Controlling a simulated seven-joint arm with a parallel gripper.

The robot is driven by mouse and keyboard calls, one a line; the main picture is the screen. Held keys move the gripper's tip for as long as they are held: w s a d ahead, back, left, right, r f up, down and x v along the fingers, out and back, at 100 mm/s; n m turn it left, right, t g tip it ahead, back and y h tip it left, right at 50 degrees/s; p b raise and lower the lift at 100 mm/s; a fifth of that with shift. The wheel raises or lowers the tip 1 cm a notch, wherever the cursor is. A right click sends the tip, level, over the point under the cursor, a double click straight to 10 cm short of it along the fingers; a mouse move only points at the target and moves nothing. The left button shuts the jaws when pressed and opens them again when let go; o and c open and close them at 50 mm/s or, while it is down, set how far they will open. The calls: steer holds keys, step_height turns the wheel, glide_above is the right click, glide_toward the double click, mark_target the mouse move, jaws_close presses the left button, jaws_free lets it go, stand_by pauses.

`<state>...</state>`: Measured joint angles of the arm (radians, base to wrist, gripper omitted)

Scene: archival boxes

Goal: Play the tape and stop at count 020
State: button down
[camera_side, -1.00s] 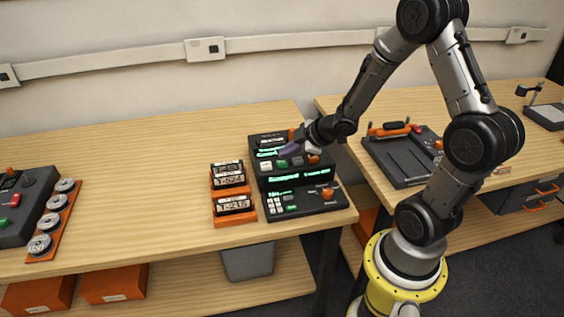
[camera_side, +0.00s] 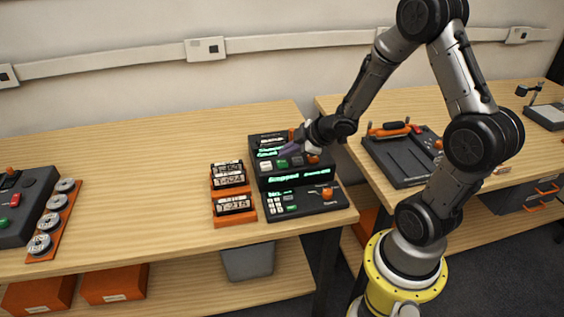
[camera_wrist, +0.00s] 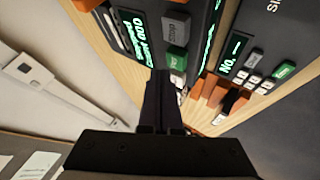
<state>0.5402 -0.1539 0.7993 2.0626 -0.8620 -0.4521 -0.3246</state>
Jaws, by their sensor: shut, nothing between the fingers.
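The tape deck (camera_side: 259,184) is a dark unit on the left table with green displays, a pale grey button (camera_side: 266,165) and a green button (camera_side: 282,163). In the wrist view, the grey button (camera_wrist: 175,30) and green button (camera_wrist: 178,62) sit beside a count display (camera_wrist: 140,33), whose turned digits I cannot read surely. The front display (camera_side: 285,178) seems to read "Stopped". My gripper (camera_side: 292,148) is shut and empty, over the deck's upper panel. In the wrist view its black fingertips (camera_wrist: 161,75) are near the green button; contact cannot be told.
A keypad unit (camera_side: 305,203) stands in front of the deck. Orange racks of labelled tapes (camera_side: 234,206) stand to its left. Another dark device with reels (camera_side: 40,243) is at far left. The table between is clear. A dark machine (camera_side: 398,160) is on the right table.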

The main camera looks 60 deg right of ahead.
mark_target(286, 163)
steer(key=shift+f, duration=0.1)
stand_by(0.3)
steer(key=shift+f, duration=0.35)
steer(key=shift+f, duration=0.5)
stand_by(0.7)
steer(key=shift+r, duration=0.9)
steer(key=shift+r, duration=2.5)
